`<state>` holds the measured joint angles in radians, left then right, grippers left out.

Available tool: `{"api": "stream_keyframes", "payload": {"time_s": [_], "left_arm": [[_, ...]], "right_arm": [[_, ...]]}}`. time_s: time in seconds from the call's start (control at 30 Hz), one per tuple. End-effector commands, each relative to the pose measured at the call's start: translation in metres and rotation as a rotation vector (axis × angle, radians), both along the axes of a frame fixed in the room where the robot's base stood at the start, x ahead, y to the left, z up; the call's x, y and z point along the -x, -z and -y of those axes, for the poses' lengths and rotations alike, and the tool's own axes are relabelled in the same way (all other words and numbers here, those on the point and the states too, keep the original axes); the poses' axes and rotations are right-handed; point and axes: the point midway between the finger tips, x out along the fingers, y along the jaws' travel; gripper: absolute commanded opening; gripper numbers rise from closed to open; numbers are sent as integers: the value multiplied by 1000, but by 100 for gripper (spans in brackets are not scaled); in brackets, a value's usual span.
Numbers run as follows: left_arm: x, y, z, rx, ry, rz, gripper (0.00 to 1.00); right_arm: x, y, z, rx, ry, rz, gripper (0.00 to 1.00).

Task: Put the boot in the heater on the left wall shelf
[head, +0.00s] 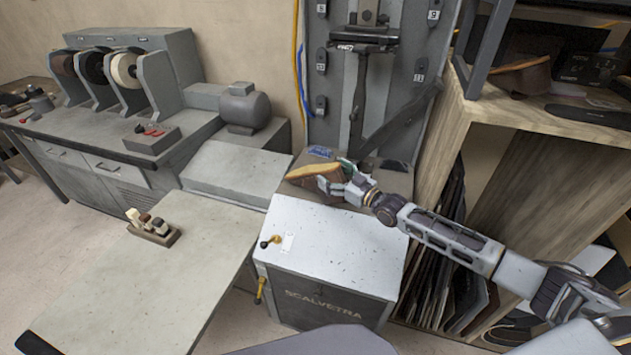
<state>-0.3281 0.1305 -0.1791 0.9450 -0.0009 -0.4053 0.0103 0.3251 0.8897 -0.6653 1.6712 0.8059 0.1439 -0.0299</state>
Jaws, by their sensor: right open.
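A brown, tan-edged piece (316,172), which looks like the boot or part of it, is at the back of the grey SCALVETRA cabinet. My right gripper (341,184) is at its right end, with its fingers open; whether they touch it I cannot tell. The fingers and a dark ledge hide part of its outline. I cannot make out a heater or a left wall shelf in this view. My left gripper is not in view.
A grey bench (150,285) at left holds a small block of tools. A wooden shelf unit (480,110) stands at right, with a brown shoe (520,66) on top. A grinding machine (130,45) stands back left.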

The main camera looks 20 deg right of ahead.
Motion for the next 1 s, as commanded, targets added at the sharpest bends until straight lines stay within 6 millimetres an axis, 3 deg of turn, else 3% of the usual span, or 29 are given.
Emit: {"api": "stream_keyframes", "payload": {"time_s": [0.23,0.73,1.0], "left_arm": [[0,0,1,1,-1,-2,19],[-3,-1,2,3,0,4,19],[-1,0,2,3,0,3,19]], "right_arm": [[-10,0,-6,1,0,0,84],[-11,0,-6,1,0,0,84],[-11,0,-6,1,0,0,52]]}}
